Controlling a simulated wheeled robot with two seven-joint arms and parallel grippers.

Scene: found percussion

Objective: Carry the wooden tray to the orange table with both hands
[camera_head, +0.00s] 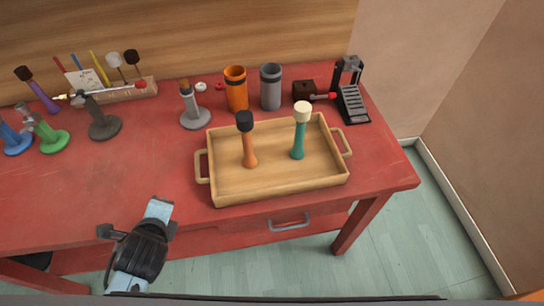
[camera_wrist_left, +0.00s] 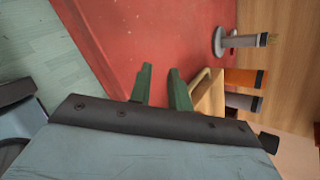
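The wooden tray (camera_head: 232,195) sits on the red table, with a handle on its left side and one on its right. It holds an orange mallet (camera_head: 249,150) with a black head and a green mallet (camera_head: 299,140) with a cream head, both upright. In the left wrist view the tray (camera_wrist_left: 207,92) is partly hidden behind my gripper. My left gripper (camera_wrist_left: 160,70) is open and empty, its green fingers apart, with the tray's handle beyond them. In the head view my left arm is low left of the tray, fingers not discernible. My right gripper is not in view.
The red table (camera_head: 110,180) has a drawer handle (camera_head: 288,223) at its front. Behind the tray stand an orange cup (camera_head: 236,90), a grey cup (camera_head: 270,88) and a grey stand (camera_head: 194,110). A black rack (camera_head: 350,95) stands back right.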

